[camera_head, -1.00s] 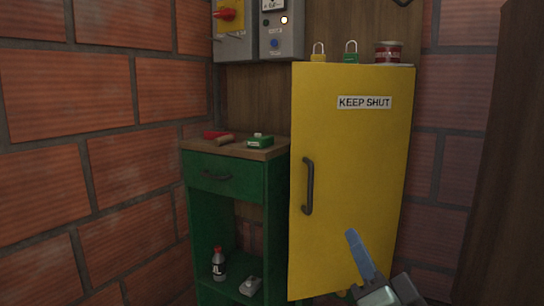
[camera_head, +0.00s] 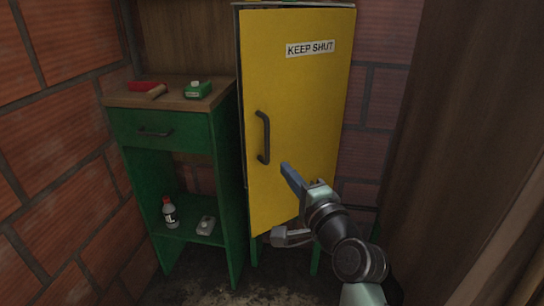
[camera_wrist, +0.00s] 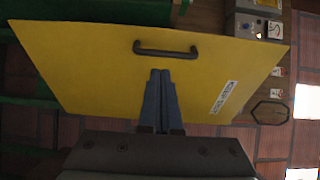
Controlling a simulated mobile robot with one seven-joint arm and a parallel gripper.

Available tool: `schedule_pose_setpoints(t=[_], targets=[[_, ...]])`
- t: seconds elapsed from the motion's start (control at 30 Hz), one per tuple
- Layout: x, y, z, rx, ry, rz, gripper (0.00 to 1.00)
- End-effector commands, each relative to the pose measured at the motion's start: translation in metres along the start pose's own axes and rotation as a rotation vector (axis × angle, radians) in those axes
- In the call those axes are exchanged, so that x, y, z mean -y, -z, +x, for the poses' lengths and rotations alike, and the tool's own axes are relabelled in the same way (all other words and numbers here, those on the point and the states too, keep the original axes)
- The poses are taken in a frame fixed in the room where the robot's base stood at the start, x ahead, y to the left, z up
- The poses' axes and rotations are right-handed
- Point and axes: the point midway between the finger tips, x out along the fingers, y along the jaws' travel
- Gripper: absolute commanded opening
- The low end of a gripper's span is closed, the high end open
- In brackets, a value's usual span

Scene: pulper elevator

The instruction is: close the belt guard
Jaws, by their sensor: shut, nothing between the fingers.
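The belt guard (camera_head: 300,110) is a yellow door with a "KEEP SHUT" label and a dark bar handle (camera_head: 263,138) near its left edge. It stands ajar, its left edge out from the cabinet, and grey machinery shows below its slanted lower edge. My gripper (camera_head: 284,166) is in front of the door, right of and just below the handle, with its blue-grey fingers shut and empty. In the wrist view the guard (camera_wrist: 95,65) fills the middle, and the fingertips (camera_wrist: 161,72) point at its face just short of the handle (camera_wrist: 165,49). I cannot tell if they touch the door.
A green cabinet (camera_head: 183,125) with a drawer stands left of the guard. A red item (camera_head: 146,86) and a green box (camera_head: 198,89) lie on its top; a bottle (camera_head: 169,212) stands on its shelf. Brick walls close in both sides. A brown wooden panel (camera_head: 450,120) is close on the right.

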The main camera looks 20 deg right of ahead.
Motion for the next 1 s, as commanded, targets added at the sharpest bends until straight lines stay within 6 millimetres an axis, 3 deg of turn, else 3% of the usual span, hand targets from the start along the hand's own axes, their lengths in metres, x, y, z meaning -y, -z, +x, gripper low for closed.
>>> schedule_pose_setpoints(t=[0.2, 0.4, 0.6, 1.0], targets=[[-0.001, 0.0, 0.042, 0.0, 0.0, -0.005, 0.0], [-0.001, 0.0, 0.068, -0.001, 0.001, -0.003, 0.0], [0.0, 0.0, 0.079, -0.002, 0.0, -0.002, 0.0], [0.001, 0.0, 0.08, -0.002, 0.0, -0.002, 0.0]])
